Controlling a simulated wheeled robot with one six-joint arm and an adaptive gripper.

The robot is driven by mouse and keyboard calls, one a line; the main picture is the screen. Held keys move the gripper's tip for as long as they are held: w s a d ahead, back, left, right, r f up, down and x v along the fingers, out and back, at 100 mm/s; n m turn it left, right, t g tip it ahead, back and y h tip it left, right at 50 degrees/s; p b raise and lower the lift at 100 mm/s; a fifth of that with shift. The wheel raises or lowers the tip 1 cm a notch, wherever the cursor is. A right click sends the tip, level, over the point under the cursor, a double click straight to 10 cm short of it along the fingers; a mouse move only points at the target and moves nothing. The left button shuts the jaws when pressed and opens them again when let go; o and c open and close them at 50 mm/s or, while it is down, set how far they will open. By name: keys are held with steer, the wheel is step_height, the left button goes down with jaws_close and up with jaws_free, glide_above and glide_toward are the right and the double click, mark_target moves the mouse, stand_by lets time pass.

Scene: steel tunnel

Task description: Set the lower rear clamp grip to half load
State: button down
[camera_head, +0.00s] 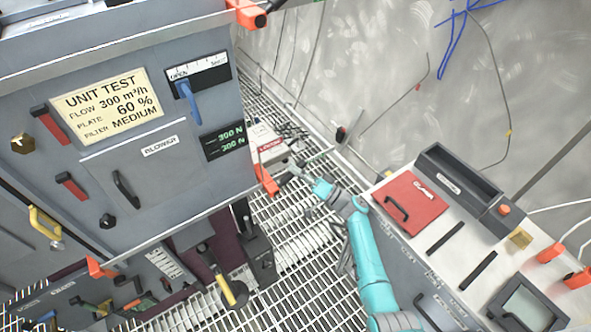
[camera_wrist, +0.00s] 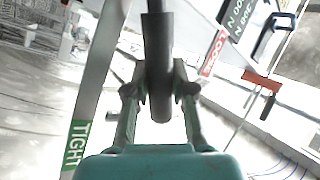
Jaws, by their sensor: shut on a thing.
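In the wrist view my gripper (camera_wrist: 160,95) is shut on a dark grey cylindrical clamp grip (camera_wrist: 158,45), whose rounded end points toward my palm. A pale scale strip lies behind it, with a green TIGHT mark (camera_wrist: 76,143) on the left and a red mark (camera_wrist: 214,52) on the upper right. The grip stands between these marks; its exact reading cannot be told. In the head view my gripper (camera_head: 293,170) is beside the cabinet's lower right rear corner. The force display (camera_head: 223,141) shows two 300 N lines.
The grey cabinet (camera_head: 110,215) fills the left, with a blue lever (camera_head: 188,97) and an orange corner clamp (camera_head: 266,180). Its test card (camera_head: 107,104) reads 300 m³/h, 60 %, MEDIUM. A bench (camera_head: 420,250) with a red panel (camera_head: 411,202) stands right. Grating floor lies between.

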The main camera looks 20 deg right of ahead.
steer(key=c, duration=0.9)
jaws_free()
steer(key=shift+c, duration=0.2)
step_height(320, 180, up, 10)
